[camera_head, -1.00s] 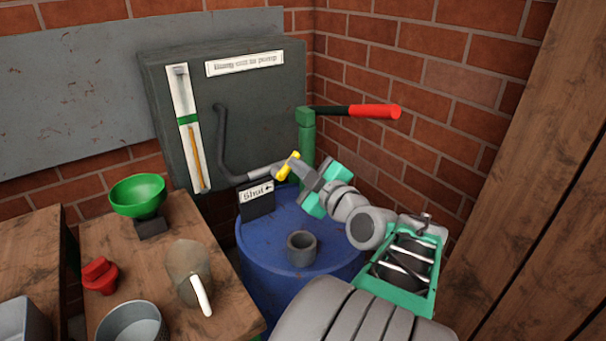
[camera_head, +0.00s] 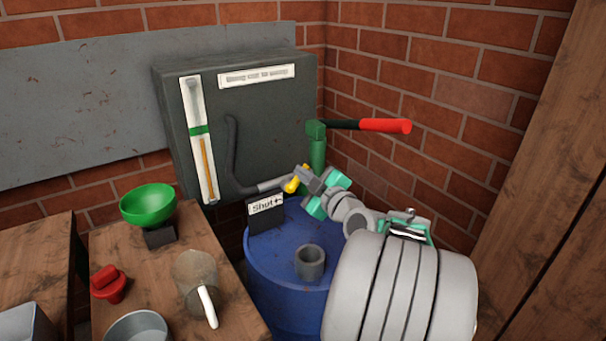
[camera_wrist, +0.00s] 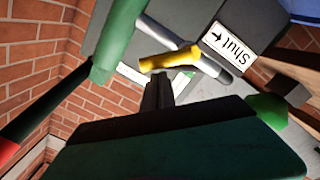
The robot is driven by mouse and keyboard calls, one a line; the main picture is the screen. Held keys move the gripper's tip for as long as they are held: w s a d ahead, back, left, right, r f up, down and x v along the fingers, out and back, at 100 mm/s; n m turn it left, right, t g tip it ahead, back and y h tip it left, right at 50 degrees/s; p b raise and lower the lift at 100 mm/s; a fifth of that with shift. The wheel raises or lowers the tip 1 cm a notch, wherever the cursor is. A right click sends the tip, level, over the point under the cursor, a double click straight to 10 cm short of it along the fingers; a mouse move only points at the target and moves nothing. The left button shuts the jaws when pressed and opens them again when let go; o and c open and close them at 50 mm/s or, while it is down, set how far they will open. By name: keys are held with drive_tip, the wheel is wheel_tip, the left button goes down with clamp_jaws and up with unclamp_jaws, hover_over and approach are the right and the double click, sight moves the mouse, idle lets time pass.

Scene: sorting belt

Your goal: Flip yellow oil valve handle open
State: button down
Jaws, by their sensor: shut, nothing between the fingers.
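In the wrist view the handle (camera_wrist: 170,58) lies across the pipe (camera_wrist: 205,63), just beyond the shut fingers (camera_wrist: 158,88). I cannot tell whether the fingers touch it. A "Shut" sign with an arrow (camera_head: 266,207) stands beside the pipe, and it also shows in the wrist view (camera_wrist: 230,44).
The blue drum (camera_head: 262,262) carries a grey cup-like fitting (camera_head: 310,263). A green pump post (camera_head: 317,150) with a red-gripped lever (camera_head: 385,126) rises behind my gripper. A green bowl (camera_head: 148,204), clear jug (camera_head: 193,282) and red object (camera_head: 108,284) are on the table at left.

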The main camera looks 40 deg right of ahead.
drive_tip(key=shift+d+f+m+b, duration=0.15)
drive_tip(key=shift+d+m+b, duration=0.2)
drive_tip(key=shift+m, duration=0.25)
drive_tip(key=d+f+m+b, duration=0.1)
drive_tip(key=m, duration=0.1)
drive_tip(key=f+m+b, duration=0.1)
drive_tip(key=m, duration=0.1)
drive_tip(key=d+m+b, duration=0.1)
drive_tip(key=m+b, duration=0.1)
drive_tip(key=shift+s+d+f, duration=0.1)
drive_tip(key=shift+d+f, duration=0.25)
drive_tip(key=shift+f, duration=0.05)
idle(0.6)
